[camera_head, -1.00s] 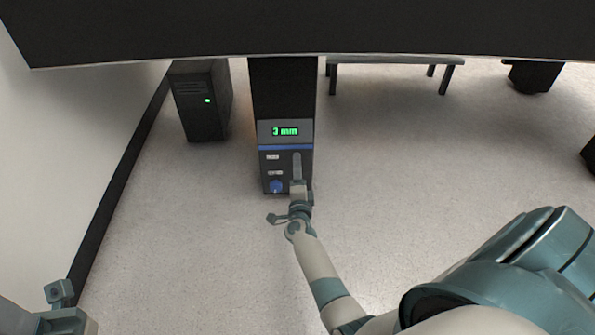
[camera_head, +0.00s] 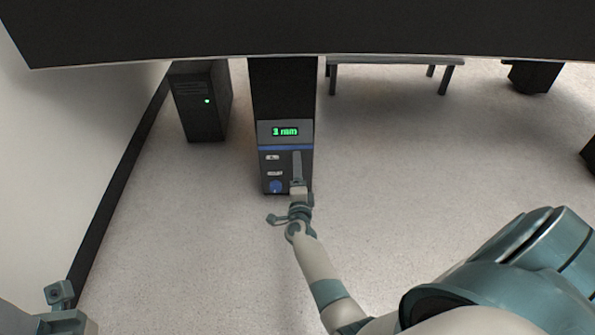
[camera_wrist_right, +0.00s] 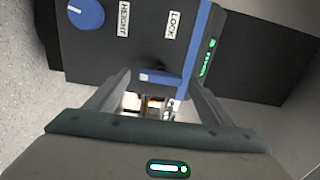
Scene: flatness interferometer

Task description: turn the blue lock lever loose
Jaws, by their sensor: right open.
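The dark instrument pedestal (camera_head: 264,164) has a green "3 mm" display (camera_head: 285,132) and a blue band on its front. In the right wrist view the blue lock lever (camera_wrist_right: 160,77) sticks out beside the LOCK label (camera_wrist_right: 173,25), between the two fingertips of my right gripper (camera_wrist_right: 158,84). The fingers stand apart, and I see no clear contact with the lever. In the head view my right gripper (camera_head: 297,158) is at the pedestal front and hides the lever. My left gripper (camera_head: 60,300) shows partly at the lower left corner; its jaws are unclear.
A blue round knob (camera_head: 275,187) sits low on the panel, by the HEIGHT label (camera_wrist_right: 123,18). A black cabinet (camera_head: 203,102) with a green light stands to the left. A large dark slab (camera_head: 300,30) overhangs the pedestal. The floor in front is clear.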

